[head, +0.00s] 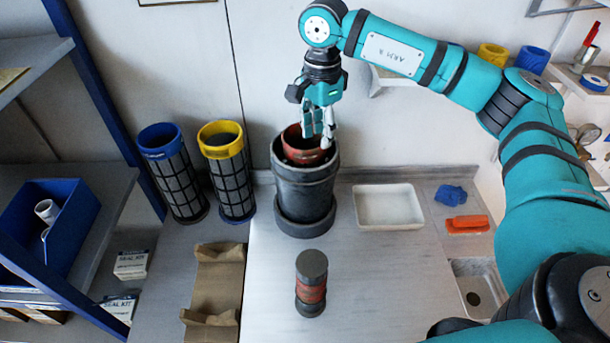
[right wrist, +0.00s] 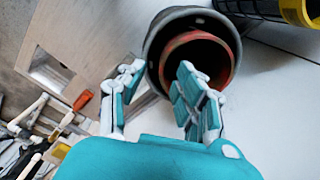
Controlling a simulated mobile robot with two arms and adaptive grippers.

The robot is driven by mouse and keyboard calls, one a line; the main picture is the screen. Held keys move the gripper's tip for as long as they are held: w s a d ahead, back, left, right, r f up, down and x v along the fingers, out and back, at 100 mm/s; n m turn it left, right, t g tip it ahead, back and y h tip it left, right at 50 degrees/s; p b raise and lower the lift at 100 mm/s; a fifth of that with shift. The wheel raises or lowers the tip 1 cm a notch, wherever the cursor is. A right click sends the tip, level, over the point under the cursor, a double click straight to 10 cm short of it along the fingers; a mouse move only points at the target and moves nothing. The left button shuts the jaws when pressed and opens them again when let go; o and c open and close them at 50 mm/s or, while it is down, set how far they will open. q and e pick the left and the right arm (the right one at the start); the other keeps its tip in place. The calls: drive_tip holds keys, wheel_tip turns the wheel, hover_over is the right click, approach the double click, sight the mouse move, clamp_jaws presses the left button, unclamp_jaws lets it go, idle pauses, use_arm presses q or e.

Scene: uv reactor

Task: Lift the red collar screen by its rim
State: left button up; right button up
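The red collar screen (head: 297,152) sits inside a dark grey cylindrical vessel (head: 303,190), with its red rim showing at the open top. In the right wrist view, the red rim (right wrist: 168,55) shows inside the grey vessel's mouth (right wrist: 150,52). My right gripper (head: 319,138) points down at the right side of the rim. In the right wrist view, its fingers (right wrist: 160,69) are apart; one overlaps the ring's opening, the other appears outside the vessel. Nothing is visibly gripped, and contact cannot be told. My left gripper is not in view.
A blue-topped screen (head: 172,170) and a yellow-topped screen (head: 228,170) stand left of the vessel. A white tray (head: 388,206) lies right. A dark cylinder with a red band (head: 310,290) stands in front. A brown cradle (head: 215,285) lies front left.

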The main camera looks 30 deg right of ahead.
drive_tip(key=f, duration=0.1)
drive_tip(key=f+p, duration=0.1)
drive_tip(key=f, duration=0.1)
drive_tip(key=f+p, duration=0.1)
drive_tip(key=f, duration=0.1)
drive_tip(key=shift+w, duration=0.3)
clamp_jaws()
